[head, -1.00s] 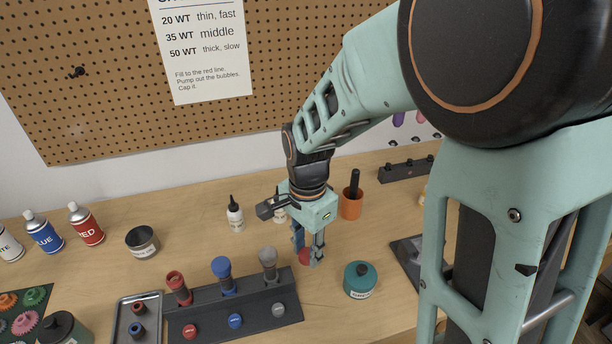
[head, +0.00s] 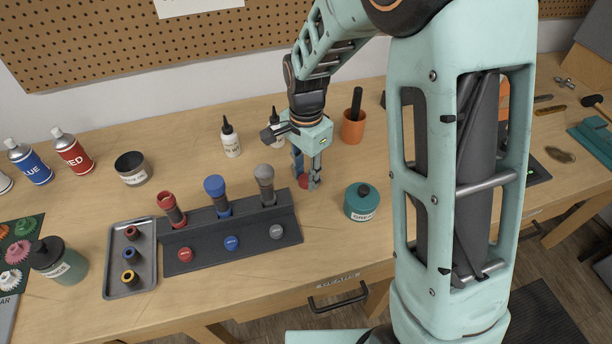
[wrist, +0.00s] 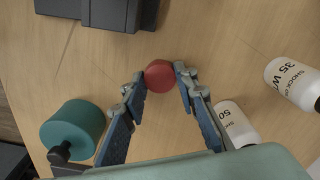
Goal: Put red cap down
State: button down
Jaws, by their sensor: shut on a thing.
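The red cap (wrist: 160,75) is a small round piece between the two fingertips of my gripper (wrist: 161,76) in the wrist view. My gripper is shut on it. In the head view the red cap (head: 304,182) shows low between the fingers of my gripper (head: 307,184), at or just above the wooden tabletop (head: 340,240). Whether it touches the wood I cannot tell. It is just behind the right end of the dark rack (head: 290,206).
The rack holds red, blue and grey-topped shocks, with coloured knobs in front. A teal grease tub (head: 361,202) stands to the right of my gripper. White bottles (head: 230,138) and an orange cup (head: 353,127) stand behind. A grey tray (head: 118,283) lies left of the rack.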

aim_at(306, 179)
jog(key=c, duration=1.5)
grip_release()
jog(key=shift+f, duration=0.1)
jog(key=shift+c, duration=0.2)
notch_tip(306, 179, up, 12)
jog(key=shift+r, duration=0.2)
